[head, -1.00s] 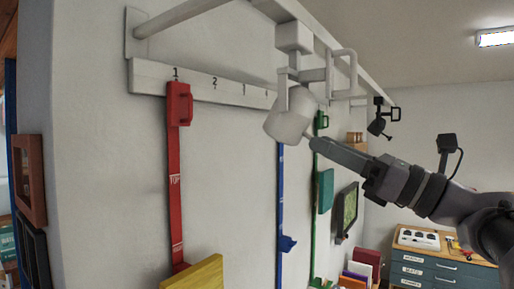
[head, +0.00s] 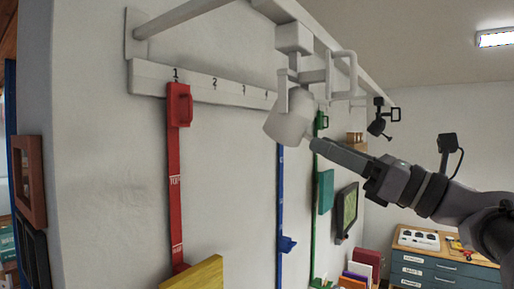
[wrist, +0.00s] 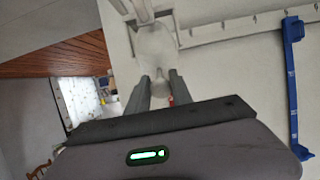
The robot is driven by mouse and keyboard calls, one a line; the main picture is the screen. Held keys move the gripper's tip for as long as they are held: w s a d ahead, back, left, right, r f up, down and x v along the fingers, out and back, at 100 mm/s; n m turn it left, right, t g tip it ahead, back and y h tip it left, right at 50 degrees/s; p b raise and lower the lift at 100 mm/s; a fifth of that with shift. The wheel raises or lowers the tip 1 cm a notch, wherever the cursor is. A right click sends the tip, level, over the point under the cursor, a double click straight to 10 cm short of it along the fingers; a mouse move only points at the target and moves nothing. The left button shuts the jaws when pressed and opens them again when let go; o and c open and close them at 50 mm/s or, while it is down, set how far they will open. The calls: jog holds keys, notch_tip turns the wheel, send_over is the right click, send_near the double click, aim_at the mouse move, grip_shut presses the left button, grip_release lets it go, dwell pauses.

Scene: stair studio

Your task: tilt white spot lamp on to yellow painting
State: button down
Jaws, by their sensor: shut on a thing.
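The white spot lamp (head: 288,119) hangs from the white rail on a bracket, its wide end facing down and left in the head view. It also shows in the wrist view (wrist: 155,52), just beyond my fingers. My gripper (head: 314,144) meets the lamp's lower right side. In the wrist view my gripper (wrist: 158,89) is shut on a small pale knob at the lamp's near end. The yellow painting (head: 198,274) shows only in part at the bottom of the head view, low on the wall, below and left of the lamp.
The white rail (head: 190,12) runs overhead, with a black lamp (head: 377,124) farther along. A numbered white strip (head: 200,86) holds a red hanger (head: 175,150) and a blue one (head: 281,190). A teal drawer cabinet (head: 440,270) stands at the right. Space below the arm looks clear.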

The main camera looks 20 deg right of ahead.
jog(key=shift+s+d+r+p, duration=0.1)
jog(key=shift+r+p, duration=0.3)
jog(key=shift+p, duration=0.1)
jog(key=shift+f, duration=0.25)
jog(key=c, duration=1.1)
grip_release()
jog(key=shift+c, duration=0.2)
jog(key=r+b+v, duration=0.1)
jog(key=b+v, duration=0.6)
jog(key=v, duration=1)
jog(key=shift+s+d, duration=0.2)
jog(key=shift+s, duration=0.05)
jog(key=shift+f, duration=0.1)
